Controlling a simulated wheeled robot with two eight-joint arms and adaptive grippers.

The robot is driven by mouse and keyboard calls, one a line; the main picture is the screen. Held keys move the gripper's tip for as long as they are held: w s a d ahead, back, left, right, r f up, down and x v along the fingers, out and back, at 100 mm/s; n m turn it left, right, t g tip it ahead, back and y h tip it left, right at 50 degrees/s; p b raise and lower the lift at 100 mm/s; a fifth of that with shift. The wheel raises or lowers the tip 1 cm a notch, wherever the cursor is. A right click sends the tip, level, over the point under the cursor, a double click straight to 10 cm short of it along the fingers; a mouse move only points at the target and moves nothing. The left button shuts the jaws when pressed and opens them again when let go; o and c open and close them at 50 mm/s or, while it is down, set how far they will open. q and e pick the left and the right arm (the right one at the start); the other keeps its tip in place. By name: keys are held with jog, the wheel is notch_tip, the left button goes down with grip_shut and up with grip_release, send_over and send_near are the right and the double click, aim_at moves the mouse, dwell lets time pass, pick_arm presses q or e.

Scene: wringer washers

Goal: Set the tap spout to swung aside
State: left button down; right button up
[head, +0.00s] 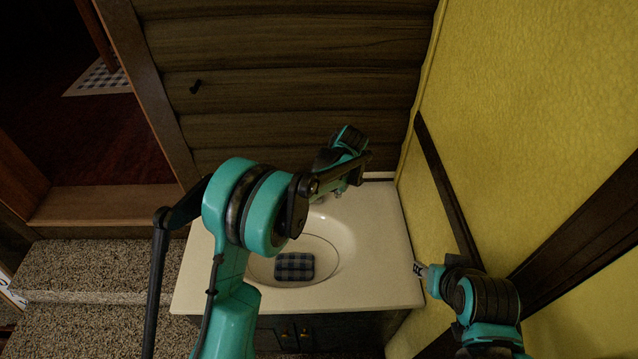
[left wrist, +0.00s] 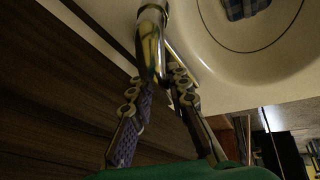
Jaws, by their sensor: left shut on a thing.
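The tap spout (left wrist: 150,45) is a shiny metal tube in the left wrist view, beside the rim of the white sink basin (left wrist: 215,45). My left gripper (left wrist: 157,92) has one finger on each side of the spout and is shut on it. In the head view my left gripper (head: 342,188) is at the back of the sink counter (head: 385,240), and my arm hides most of the tap. Which way the spout points is hard to tell. My right gripper (head: 420,269) is at the counter's right edge, away from the tap; its fingers are too small to read.
A dark checked cloth or sponge (head: 295,267) lies in the basin. A wooden plank wall (head: 290,90) stands close behind the counter. A yellow wall (head: 540,110) with a dark rail (head: 447,190) is close on the right. Carpeted steps (head: 90,270) lie to the left.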

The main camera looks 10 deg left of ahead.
dwell(0.3)
pick_arm(q)
jog(key=c, duration=1.4)
grip_release()
jog(key=shift+c, duration=0.2)
jog(key=v, duration=1.2)
